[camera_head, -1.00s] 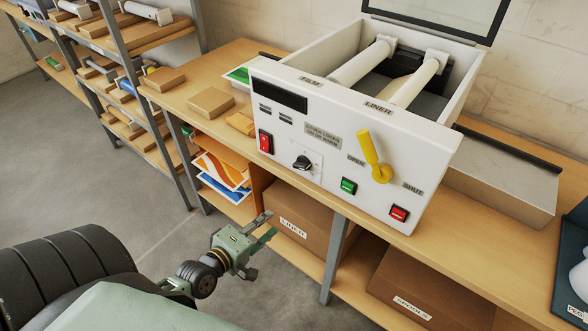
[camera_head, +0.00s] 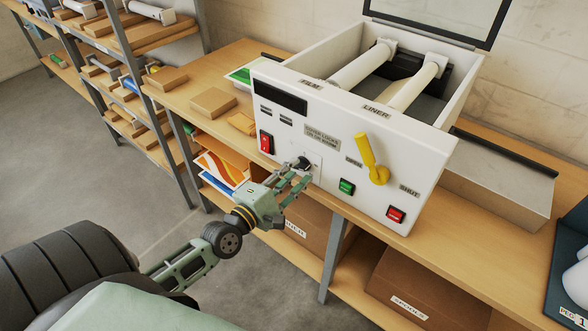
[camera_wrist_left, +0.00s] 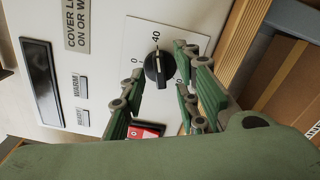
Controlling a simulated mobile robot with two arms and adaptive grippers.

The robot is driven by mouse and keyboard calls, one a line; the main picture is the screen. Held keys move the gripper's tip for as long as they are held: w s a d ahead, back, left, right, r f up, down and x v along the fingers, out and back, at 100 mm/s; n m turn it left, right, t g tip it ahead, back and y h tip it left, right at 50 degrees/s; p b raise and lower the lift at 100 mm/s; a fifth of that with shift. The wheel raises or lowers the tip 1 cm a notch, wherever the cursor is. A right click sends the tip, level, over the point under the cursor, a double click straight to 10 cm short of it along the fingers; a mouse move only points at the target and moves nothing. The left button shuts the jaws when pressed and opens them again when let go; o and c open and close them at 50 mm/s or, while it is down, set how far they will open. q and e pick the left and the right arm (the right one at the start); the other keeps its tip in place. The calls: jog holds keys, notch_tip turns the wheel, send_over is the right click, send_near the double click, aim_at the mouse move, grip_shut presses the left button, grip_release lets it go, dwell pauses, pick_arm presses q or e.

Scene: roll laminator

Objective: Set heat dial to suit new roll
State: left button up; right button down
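The heat dial (camera_head: 303,163) is a black knob on a white plate on the laminator's (camera_head: 345,135) front panel. The left wrist view shows the dial (camera_wrist_left: 157,68) with its pale pointer mark towards the "40" label. A "0" lies on one side; the label on the other side is partly hidden. My left gripper (camera_head: 300,180) is in front of the dial, fingers pointing at the panel. In the wrist view the open fingers (camera_wrist_left: 160,80) lie on either side of the knob; I cannot tell whether they touch it. My right gripper is out of view.
A red switch (camera_head: 266,142), green button (camera_head: 346,187), red button (camera_head: 396,214) and yellow lever (camera_head: 368,155) surround the dial. The cover stands raised above the film and liner rollers. The bench (camera_head: 480,243) edge and boxes are below.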

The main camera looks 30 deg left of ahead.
pick_arm(q)
jog(key=shift+w, duration=0.4)
grip_shut()
